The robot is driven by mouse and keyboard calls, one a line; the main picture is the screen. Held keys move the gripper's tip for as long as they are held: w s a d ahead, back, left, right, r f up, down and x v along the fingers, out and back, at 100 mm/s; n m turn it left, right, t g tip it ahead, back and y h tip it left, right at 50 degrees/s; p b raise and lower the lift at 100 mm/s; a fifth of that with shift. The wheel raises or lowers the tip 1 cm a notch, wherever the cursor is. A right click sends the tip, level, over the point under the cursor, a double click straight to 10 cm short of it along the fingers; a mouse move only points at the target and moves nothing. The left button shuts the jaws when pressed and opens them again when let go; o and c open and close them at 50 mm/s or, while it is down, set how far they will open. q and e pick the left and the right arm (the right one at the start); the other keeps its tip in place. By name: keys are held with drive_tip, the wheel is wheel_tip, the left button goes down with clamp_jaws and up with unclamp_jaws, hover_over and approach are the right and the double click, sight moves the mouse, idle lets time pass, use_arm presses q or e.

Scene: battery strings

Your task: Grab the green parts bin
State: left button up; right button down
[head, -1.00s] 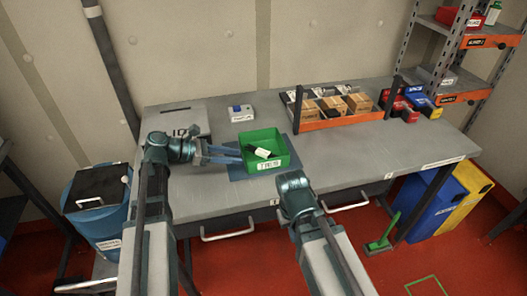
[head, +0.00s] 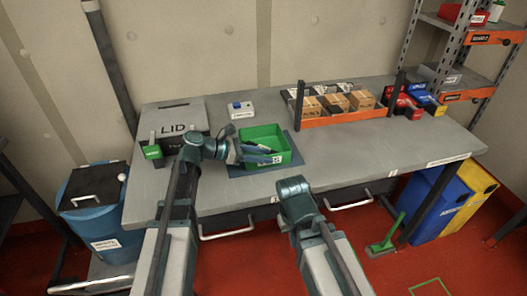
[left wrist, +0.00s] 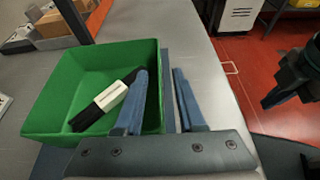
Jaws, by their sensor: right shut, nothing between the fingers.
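The green parts bin (head: 283,147) sits upright on a dark blue mat on the workbench. In the left wrist view the bin (left wrist: 60,97) holds a black item with a white label (left wrist: 113,95). My left gripper (head: 268,154) is at the bin's near wall, its fingers apart. In the left wrist view the left gripper (left wrist: 160,85) has one finger inside the bin and the other outside, with the wall between them. Firm contact is not visible. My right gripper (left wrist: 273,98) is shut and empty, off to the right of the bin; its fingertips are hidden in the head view.
A grey box marked LID (head: 174,116) stands left of the bin. An orange-edged rack with cartons (head: 335,118) and red and blue bins are at the back right. The bench right of the bin is clear.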

use_arm(q)
drive_tip(key=x, duration=0.2)
drive_tip(key=shift+w+d+f+b, duration=0.15)
drive_tip(key=shift+d+f+b, duration=0.05)
drive_tip(key=shift+d+b, duration=0.1)
drive_tip(key=shift+c, duration=0.3)
clamp_jaws()
idle(0.8)
